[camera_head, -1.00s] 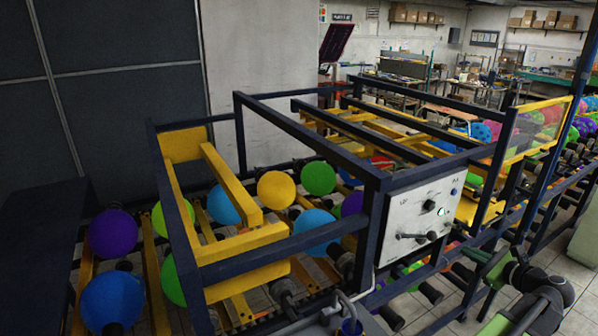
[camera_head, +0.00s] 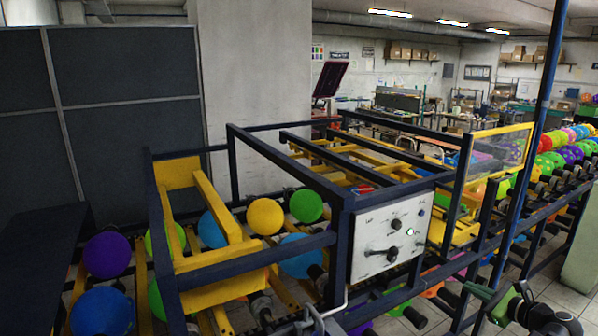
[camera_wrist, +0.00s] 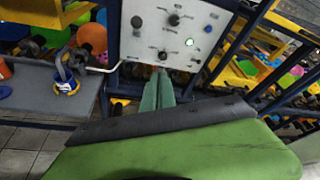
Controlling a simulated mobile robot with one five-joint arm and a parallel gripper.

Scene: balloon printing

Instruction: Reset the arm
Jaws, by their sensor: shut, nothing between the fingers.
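My gripper (camera_wrist: 157,92) shows in the wrist view as two green fingers closed together, with nothing between them. Its tips point at the lower edge of the white control panel (camera_wrist: 150,42); I cannot tell the exact gap. The panel carries black knobs and a lit green button (camera_wrist: 189,42). In the head view the panel (camera_head: 375,252) is on the front of the blue machine frame (camera_head: 290,172).
Coloured balloons, such as a yellow one (camera_head: 265,216) and a purple one (camera_head: 107,254), sit on the machine's rollers. A grey ledge (camera_wrist: 40,97) beside the panel holds a small cup with a blue rim (camera_wrist: 67,87). A blue post (camera_head: 537,110) stands at right.

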